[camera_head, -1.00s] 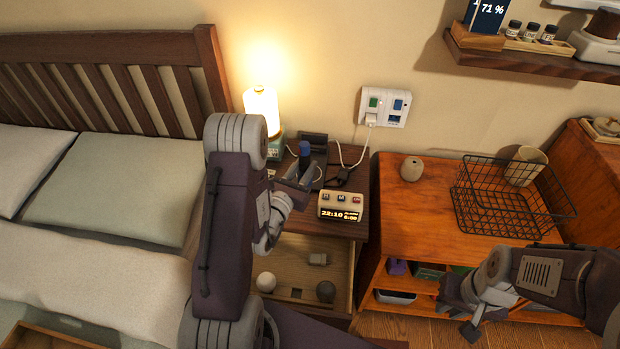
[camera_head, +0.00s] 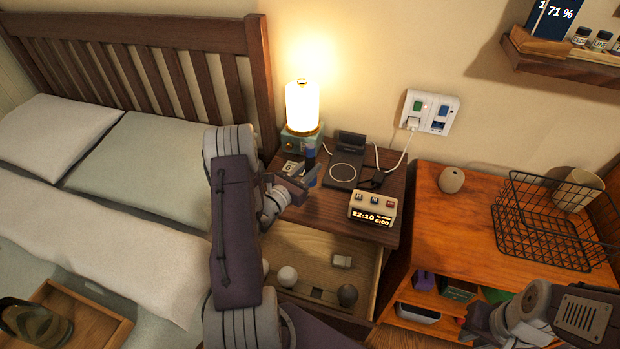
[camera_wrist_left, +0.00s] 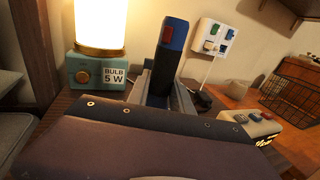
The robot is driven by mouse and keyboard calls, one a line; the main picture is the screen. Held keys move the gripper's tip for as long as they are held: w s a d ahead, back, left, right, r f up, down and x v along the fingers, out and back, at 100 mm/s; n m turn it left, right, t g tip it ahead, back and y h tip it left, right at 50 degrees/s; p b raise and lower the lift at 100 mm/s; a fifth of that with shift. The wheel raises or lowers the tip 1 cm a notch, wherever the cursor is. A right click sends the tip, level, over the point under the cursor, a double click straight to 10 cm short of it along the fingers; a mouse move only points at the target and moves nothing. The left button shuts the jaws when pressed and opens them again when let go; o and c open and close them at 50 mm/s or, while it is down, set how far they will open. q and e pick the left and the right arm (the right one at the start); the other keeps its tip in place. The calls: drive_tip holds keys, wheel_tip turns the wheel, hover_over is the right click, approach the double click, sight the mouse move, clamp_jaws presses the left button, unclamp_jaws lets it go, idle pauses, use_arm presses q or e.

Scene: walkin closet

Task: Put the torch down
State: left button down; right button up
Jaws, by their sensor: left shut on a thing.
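The torch (camera_head: 310,158) is a dark blue and black upright stick with a red patch that shows in the left wrist view (camera_wrist_left: 168,55). My left gripper (camera_head: 298,183) is shut on it, in front of the lamp and over the left part of the nightstand top (camera_head: 325,207). I cannot tell whether the torch's lower end touches the wood, as the gripper hides it. My right gripper (camera_head: 478,325) is at the lower right, away from the torch, partly cut off by the frame; its jaws are unclear.
A lit lamp (camera_head: 302,108) stands behind the torch. A black charging pad (camera_head: 346,172) and a clock (camera_head: 372,207) lie to its right. The open drawer (camera_head: 318,262) below holds small items. A wire basket (camera_head: 550,225) stands on the orange cabinet (camera_head: 440,215).

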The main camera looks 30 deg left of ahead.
use_arm(q)
wheel_tip(320, 180, down, 4)
drive_tip(key=shift+f+b, duration=0.1)
drive_tip(key=shift+b, duration=0.65)
drive_tip(key=shift+r, duration=0.2)
drive_tip(key=shift+f, duration=0.1)
drive_tip(key=c, duration=1.1)
unclamp_jaws()
drive_tip(key=shift+c, duration=0.2)
